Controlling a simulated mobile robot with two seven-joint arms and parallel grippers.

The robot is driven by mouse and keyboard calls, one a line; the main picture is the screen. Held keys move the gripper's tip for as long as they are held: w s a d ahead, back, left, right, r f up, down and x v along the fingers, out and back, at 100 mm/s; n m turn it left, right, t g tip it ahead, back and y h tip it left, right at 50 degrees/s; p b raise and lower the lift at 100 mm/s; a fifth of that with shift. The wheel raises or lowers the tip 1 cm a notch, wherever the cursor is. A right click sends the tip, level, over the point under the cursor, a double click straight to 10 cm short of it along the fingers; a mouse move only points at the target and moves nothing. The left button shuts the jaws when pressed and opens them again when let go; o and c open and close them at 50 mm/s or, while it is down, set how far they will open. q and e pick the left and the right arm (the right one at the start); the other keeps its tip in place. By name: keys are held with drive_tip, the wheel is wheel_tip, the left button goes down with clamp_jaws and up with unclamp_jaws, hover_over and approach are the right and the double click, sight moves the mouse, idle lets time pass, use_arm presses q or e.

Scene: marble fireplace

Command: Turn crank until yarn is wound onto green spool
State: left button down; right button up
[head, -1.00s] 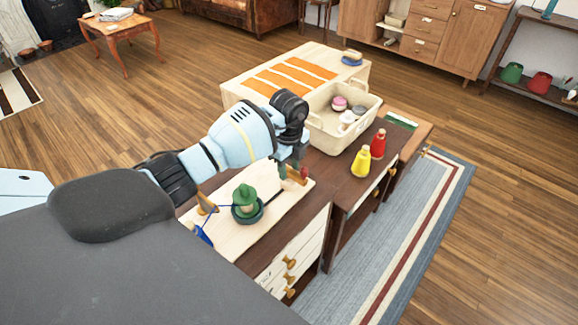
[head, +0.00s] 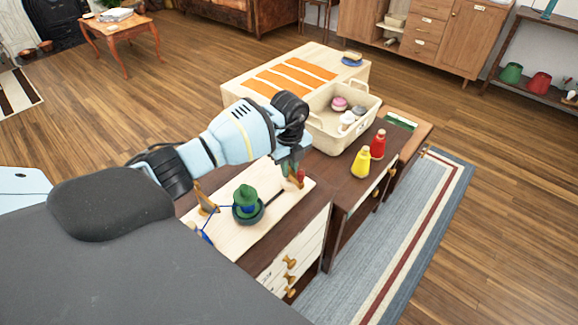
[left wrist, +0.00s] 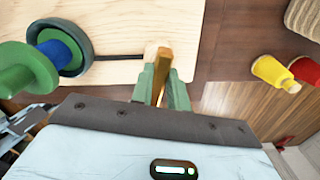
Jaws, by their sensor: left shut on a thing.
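The green spool (head: 246,196) stands on a pale wooden board (head: 228,239) on the dark cabinet top. Blue yarn (left wrist: 55,50) is wrapped around its core between the green flanges, and a blue strand runs left past a wooden post (head: 206,198). A dark crank bar (left wrist: 119,57) extends from the spool's base to an upright wooden handle (left wrist: 163,64). My left gripper (head: 291,170) is right of the spool, with its green fingers (left wrist: 160,86) shut on the handle. The yarn's supply end is mostly hidden by my body. My right gripper is out of view.
Yellow (head: 361,162) and red (head: 378,144) cones stand to the right on the cabinet. A cream basket (head: 326,138) with several balls stands behind my arm.

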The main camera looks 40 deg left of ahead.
use_arm(q)
drive_tip(key=m, duration=0.5)
drive_tip(key=shift+m, duration=0.3)
drive_tip(key=m, duration=1.1)
drive_tip(key=shift+b, duration=0.3)
drive_tip(key=m, duration=0.5)
drive_tip(key=shift+b, duration=0.35)
drive_tip(key=shift+m, duration=0.3)
drive_tip(key=c, duration=1.4)
unclamp_jaws()
drive_tip(key=shift+o, duration=0.2)
